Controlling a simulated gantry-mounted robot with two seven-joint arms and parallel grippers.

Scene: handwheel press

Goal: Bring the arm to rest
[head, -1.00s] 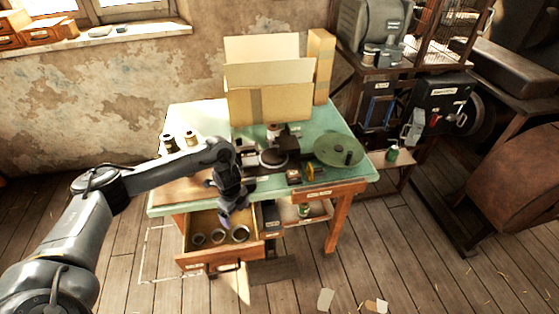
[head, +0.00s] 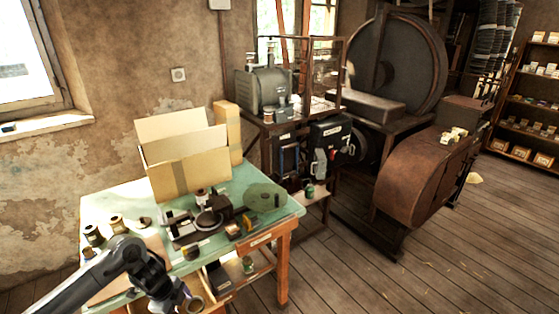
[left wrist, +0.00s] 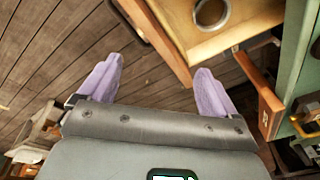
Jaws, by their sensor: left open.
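My left arm comes in from the lower left of the head view, in front of the green-topped table (head: 115,195). My left gripper (head: 186,301) hangs at the bottom edge of that view, near the table's front side. In the left wrist view the gripper (left wrist: 156,82) shows two lavender fingers spread wide with nothing between them. Wooden floor lies beyond them. An open drawer (left wrist: 255,18) with a round ring in it is at the upper right of the wrist view. My right gripper is not in view.
On the table are an open cardboard box (head: 185,160), a green disc (head: 264,196), a small dark press-like device (head: 208,218) and several spools. A bench with a grey machine (head: 268,92) and a rusty housing (head: 425,180) stand to the right. The floor (head: 400,285) at front right is clear.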

